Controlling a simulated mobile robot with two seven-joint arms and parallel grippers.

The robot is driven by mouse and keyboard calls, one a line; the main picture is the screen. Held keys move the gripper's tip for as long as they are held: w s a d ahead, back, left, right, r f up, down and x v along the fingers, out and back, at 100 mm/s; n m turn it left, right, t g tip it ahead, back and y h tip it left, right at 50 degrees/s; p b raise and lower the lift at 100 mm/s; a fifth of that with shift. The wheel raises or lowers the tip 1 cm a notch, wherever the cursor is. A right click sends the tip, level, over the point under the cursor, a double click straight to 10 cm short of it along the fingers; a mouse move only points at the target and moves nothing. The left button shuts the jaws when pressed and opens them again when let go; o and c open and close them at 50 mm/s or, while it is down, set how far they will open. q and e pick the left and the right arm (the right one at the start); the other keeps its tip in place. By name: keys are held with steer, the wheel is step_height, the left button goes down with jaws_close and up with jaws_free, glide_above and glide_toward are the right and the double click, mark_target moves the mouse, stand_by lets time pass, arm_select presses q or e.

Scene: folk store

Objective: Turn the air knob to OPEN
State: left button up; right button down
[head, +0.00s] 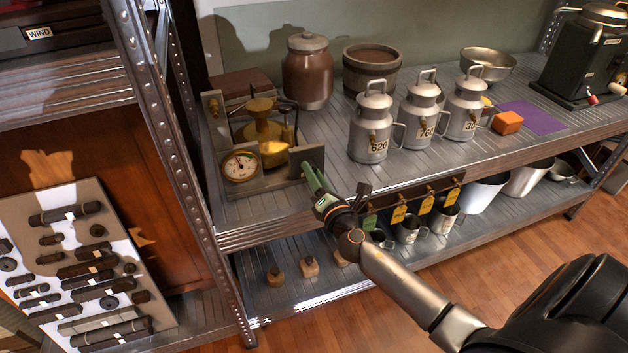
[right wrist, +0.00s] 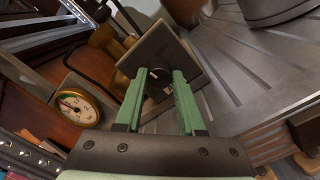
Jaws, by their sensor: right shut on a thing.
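The air knob (right wrist: 160,84) is a small dark knob with a white mark, on a square grey plate (right wrist: 178,56) in the right wrist view. In the head view this upright plate (head: 308,160) stands at the right end of the brass burner device (head: 262,135), and the knob is hidden by my gripper. My right gripper (head: 310,178) reaches the plate from the front right. In the right wrist view its green fingers (right wrist: 160,80) stand on both sides of the knob, shut on it. I cannot read any lettering around the knob. My left gripper is not in view.
A round gauge (head: 240,166) sits at the device's front left. Labelled metal cans (head: 369,125) stand to the right on the shelf (head: 335,135). A steel shelf post (head: 180,160) rises at left.

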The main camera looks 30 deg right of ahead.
steer(key=shift+f+m+b, duration=0.15)
steer(key=shift+m+b, duration=0.3)
steer(key=shift+m, duration=0.55)
steer(key=m+b, duration=0.1)
steer(key=m, duration=0.1)
steer(key=shift+m, duration=0.4)
steer(key=m, duration=0.2)
steer(key=shift+m+h+b, duration=0.3)
steer(key=shift+m+h, duration=0.1)
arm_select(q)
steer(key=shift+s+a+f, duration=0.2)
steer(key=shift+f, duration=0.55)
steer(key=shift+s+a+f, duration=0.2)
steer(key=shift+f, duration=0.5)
arm_select(e)
steer(key=shift+m, duration=1.6)
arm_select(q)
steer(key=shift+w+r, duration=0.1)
arm_select(e)
steer(key=shift+r, duration=0.2)
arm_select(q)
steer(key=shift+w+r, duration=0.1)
arm_select(e)
steer(key=shift+m, duration=0.3)
steer(key=c, duration=0.5)
jaws_free()
steer(key=shift+f, duration=0.1)
